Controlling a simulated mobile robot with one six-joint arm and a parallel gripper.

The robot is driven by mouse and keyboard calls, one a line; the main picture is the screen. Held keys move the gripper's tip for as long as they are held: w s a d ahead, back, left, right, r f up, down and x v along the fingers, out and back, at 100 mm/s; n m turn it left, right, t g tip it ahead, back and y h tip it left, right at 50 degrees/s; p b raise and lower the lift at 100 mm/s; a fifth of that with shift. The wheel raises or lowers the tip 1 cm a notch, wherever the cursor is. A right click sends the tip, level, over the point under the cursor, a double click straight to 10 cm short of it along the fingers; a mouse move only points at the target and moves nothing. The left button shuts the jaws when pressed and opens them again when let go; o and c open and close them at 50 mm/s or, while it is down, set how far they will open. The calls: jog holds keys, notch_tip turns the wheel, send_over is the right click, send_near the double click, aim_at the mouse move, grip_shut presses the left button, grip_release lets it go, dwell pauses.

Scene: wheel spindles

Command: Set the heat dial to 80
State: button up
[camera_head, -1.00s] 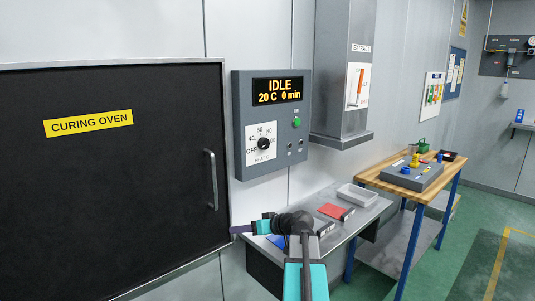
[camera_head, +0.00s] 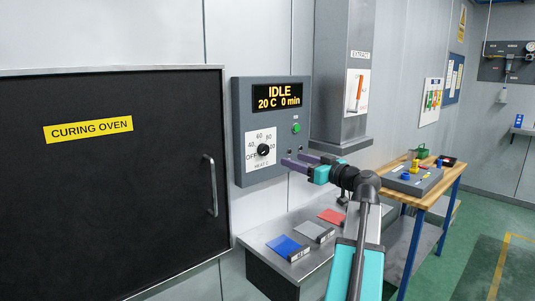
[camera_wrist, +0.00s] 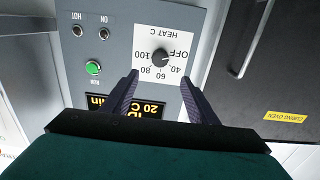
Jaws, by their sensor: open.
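The heat dial (camera_head: 263,150) is a black knob on a white scale plate marked OFF, 40, 60, 80 and 100, on the grey control panel (camera_head: 240,110). Its white mark seems to point toward OFF. The display (camera_head: 278,96) reads IDLE, 20 C, 0 min. My gripper (camera_head: 292,162) is open and empty, in front of the panel's lower right, to the right of the dial. In the wrist view the dial (camera_wrist: 161,57) appears upside down, just beyond and between the two fingertips (camera_wrist: 160,79), with nothing between them.
A grey extract duct (camera_head: 342,80) stands at right. Blue, grey and red flat items lie on the shelf (camera_head: 262,238) below.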

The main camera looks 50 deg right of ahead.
aim_at(266, 150)
jog(key=shift+w, duration=0.1)
jog(key=w+p, duration=0.1)
jog(key=w, duration=0.3)
jog(key=w+p, duration=0.1)
jog(key=w, duration=0.3)
jog(key=w+d+p, duration=0.1)
jog(key=w, duration=0.3)
jog(key=shift+p, duration=0.4)
jog(key=shift+w, duration=0.8)
jog(key=shift+c, duration=0.4)
